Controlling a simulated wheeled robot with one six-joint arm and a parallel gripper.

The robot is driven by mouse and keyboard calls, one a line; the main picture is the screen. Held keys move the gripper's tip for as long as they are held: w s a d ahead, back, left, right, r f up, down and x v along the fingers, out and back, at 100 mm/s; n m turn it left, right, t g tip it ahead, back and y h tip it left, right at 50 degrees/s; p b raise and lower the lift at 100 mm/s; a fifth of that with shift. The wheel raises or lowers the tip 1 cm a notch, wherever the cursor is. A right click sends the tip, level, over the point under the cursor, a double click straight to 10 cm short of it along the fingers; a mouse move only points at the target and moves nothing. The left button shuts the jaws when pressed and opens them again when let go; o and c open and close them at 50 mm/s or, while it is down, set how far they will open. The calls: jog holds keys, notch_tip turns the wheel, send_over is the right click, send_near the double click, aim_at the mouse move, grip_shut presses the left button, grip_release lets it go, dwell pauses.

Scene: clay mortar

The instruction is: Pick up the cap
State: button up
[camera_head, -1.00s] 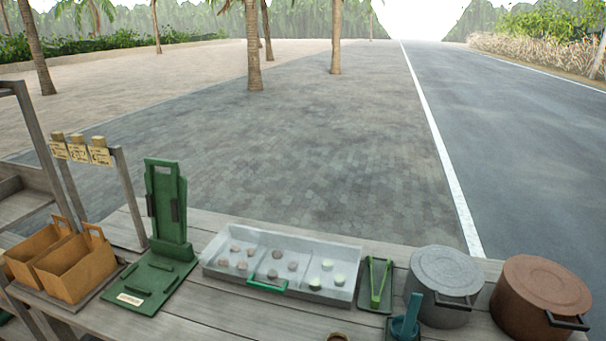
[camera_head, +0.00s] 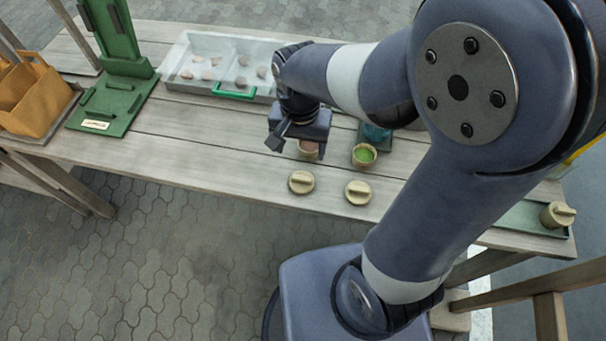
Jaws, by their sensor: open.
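Two round beige caps with bar handles lie on the wooden table near its front edge, a left cap (camera_head: 301,183) and a right cap (camera_head: 358,193). A similar beige cap-like piece (camera_head: 557,215) sits on a green tray at the far right. My gripper (camera_head: 276,137) is above the table, up and left of the left cap. It is open, and I see nothing between its fingers. A small cup with brownish contents (camera_head: 308,151) is beside my gripper, partly hidden by it. A cup with green contents (camera_head: 364,156) stands to its right.
A white divided tray (camera_head: 190,72) with small lumps is at the back. A green stand (camera_head: 110,100) and a brown carton (camera_head: 30,95) are at the left. My arm hides the table's right part. The table front left is clear.

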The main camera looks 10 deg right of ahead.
send_over(302, 178)
jog(key=f, duration=0.3)
jog(key=w+f, duration=0.1)
jog(key=f, duration=0.1)
jog(key=shift+a+f+b, duration=0.1)
jog(key=shift+f+b, duration=0.15)
jog(key=shift+b, duration=0.05)
jog(key=f, duration=0.2)
jog(key=s+f, duration=0.1)
jog(key=f, duration=0.1)
jog(key=shift+f, duration=0.7)
jog(key=c, duration=1.1)
